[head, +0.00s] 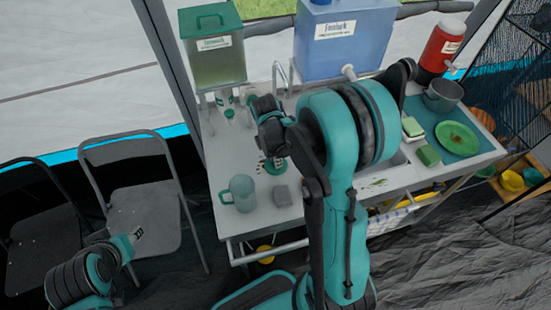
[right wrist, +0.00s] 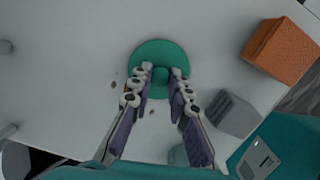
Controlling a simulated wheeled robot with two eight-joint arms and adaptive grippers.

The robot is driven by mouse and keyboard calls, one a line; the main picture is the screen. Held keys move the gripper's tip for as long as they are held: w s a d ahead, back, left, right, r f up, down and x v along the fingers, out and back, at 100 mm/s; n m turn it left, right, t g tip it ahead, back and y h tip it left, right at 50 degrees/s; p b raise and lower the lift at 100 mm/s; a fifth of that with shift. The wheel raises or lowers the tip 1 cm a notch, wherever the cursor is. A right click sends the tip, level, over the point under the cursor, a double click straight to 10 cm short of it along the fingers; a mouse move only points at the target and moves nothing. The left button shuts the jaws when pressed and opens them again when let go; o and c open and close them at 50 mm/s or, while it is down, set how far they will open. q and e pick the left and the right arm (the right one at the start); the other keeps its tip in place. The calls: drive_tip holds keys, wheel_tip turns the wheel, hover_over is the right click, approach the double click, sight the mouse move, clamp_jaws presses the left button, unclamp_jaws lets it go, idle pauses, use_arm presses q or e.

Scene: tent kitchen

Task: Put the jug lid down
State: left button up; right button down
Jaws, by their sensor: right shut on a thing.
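The teal jug lid (head: 275,168) is at or just above the grey counter, and I cannot tell whether it touches. In the right wrist view the round lid (right wrist: 150,52) faces me, its knob between the fingertips of my right gripper (right wrist: 159,77). The right gripper is shut on that knob. In the head view my arm hides most of this gripper. The teal jug (head: 240,192) stands upright and open near the counter's front left, left of and nearer than the lid.
A grey block (head: 282,195) sits right of the jug, and an orange-brown block (right wrist: 285,48) shows in the wrist view. Dark crumbs lie around the lid. A green dispenser (head: 215,62) and a blue one (head: 340,50) stand behind. A green plate (head: 457,138) is far right.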

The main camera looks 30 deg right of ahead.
sight(272, 166)
drive_tip(key=c, duration=1.4)
unclamp_jaws()
drive_tip(key=shift+f, duration=0.1)
drive_tip(key=shift+c, duration=0.2)
drive_tip(key=shift+r+p, duration=0.35)
drive_tip(key=shift+r, duration=0.05)
wheel_tip(272, 166, up, 11)
drive_tip(key=a+p, duration=0.1)
drive_tip(key=p, duration=0.3)
drive_tip(key=s+a+r+m+t, duration=0.3)
drive_tip(key=s+a+m, duration=0.1)
drive_tip(key=m, duration=0.4)
drive_tip(key=s+a+r+m+t+y, duration=0.1)
drive_tip(key=s+a+r+m+t, duration=0.3)
drive_tip(key=s+m, duration=0.3)
drive_tip(key=a+m, duration=0.1)
drive_tip(key=m, duration=0.1)
drive_tip(key=shift+a+r+m, duration=0.15)
drive_tip(key=shift+m, duration=0.15)
